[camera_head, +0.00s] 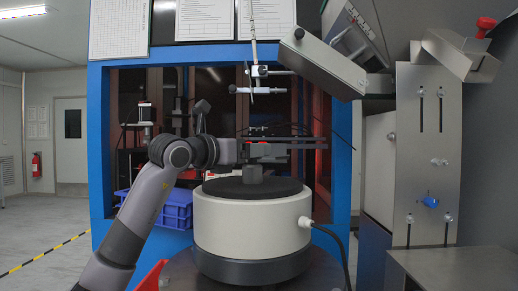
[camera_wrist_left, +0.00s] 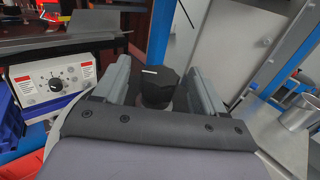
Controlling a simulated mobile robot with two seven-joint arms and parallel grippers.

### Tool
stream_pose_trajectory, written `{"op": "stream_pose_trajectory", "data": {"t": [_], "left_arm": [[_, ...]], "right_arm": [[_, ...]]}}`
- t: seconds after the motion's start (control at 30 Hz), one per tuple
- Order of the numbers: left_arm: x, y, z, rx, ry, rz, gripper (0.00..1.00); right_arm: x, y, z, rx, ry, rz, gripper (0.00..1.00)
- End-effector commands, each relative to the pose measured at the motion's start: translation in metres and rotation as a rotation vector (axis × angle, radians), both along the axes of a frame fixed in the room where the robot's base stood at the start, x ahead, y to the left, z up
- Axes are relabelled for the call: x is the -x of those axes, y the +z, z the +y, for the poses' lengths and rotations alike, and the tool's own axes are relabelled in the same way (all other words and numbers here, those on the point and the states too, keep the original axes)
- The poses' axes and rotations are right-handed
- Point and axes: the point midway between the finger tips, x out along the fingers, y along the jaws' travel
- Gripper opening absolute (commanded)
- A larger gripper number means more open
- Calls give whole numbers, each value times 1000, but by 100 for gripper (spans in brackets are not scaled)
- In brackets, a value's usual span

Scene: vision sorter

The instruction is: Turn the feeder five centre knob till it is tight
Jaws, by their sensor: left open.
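The feeder (camera_head: 250,220) is a round white drum with a black top and a dark base. Its centre knob (camera_head: 255,178) is a dark, short post in the middle of the top. In the left wrist view the knob (camera_wrist_left: 157,88) is black and faceted, with a light mark line on its top. My left gripper (camera_head: 258,152) reaches in from the left over the feeder top. In the left wrist view its open fingers (camera_wrist_left: 160,85) stand on either side of the knob, with gaps visible. My right gripper is not in view.
A control box (camera_wrist_left: 50,78) with a dial is at the left in the wrist view. A blue crate (camera_head: 165,208) is behind my left arm. A blue frame (camera_head: 102,150) surrounds the cell, and a metal panel (camera_head: 427,150) stands right. A cable leaves the feeder's right side.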

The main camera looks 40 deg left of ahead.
Motion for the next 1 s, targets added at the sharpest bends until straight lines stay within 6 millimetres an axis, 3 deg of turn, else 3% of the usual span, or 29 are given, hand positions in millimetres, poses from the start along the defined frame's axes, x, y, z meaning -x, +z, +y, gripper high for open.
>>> {"op": "stream_pose_trajectory", "data": {"t": [0.2,0.57,0.73,1.0], "left_arm": [[-25,1,-1,0,-2,-1,71],[-31,0,-1,-2,0,0,71],[-31,0,-1,-2,0,0,20],[-30,0,-1,-2,-15,1,20]], "right_arm": [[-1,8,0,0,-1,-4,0],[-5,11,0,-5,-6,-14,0],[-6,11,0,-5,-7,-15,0],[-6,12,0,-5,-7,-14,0]]}}
